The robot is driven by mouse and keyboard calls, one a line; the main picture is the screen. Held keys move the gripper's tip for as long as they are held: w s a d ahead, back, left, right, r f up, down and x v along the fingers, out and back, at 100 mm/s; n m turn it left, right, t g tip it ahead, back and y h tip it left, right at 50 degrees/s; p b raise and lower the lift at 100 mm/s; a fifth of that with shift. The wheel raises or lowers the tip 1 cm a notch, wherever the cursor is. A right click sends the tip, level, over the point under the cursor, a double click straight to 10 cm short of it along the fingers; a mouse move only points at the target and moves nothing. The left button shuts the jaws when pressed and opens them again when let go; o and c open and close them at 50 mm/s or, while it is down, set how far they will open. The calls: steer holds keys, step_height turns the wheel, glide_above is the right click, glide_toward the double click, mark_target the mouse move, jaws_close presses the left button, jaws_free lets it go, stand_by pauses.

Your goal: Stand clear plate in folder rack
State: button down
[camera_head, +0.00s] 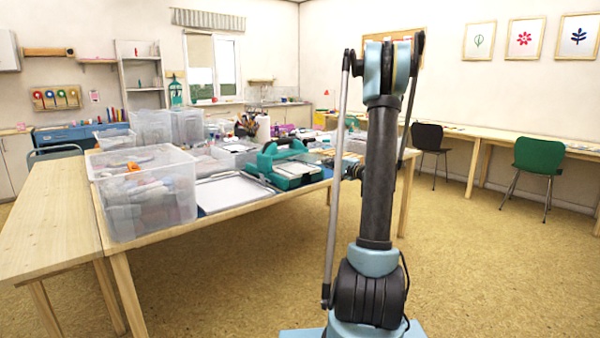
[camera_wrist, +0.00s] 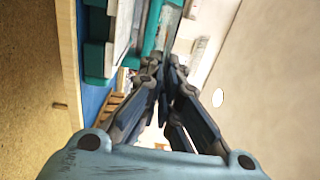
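My gripper (camera_wrist: 165,95) shows in the wrist view with its dark fingers close together, pointing toward a teal machine (camera_wrist: 97,58). A narrow grey-teal strip lies just beyond the fingertips; I cannot tell whether it is a clear plate or part of the machine, or whether the fingers hold it. In the head view the teal machine (camera_head: 268,160) stands on the table, with a pale flat plate (camera_head: 293,169) at its front. My arm hides most of the gripper there. Wooden slats (camera_wrist: 113,103) beside the gripper may be the folder rack; this is unclear.
A large clear bin (camera_head: 150,205) stands at the table's near left corner, with a white-topped tray (camera_head: 232,192) between it and the machine. More clear bins (camera_head: 152,127) and clutter fill the table (camera_head: 165,241). Open floor (camera_head: 480,270) lies to the right, with a green chair (camera_head: 537,153) beyond.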

steer(key=r+v, duration=0.2)
steer(key=v, duration=1)
steer(key=shift+s, duration=0.15)
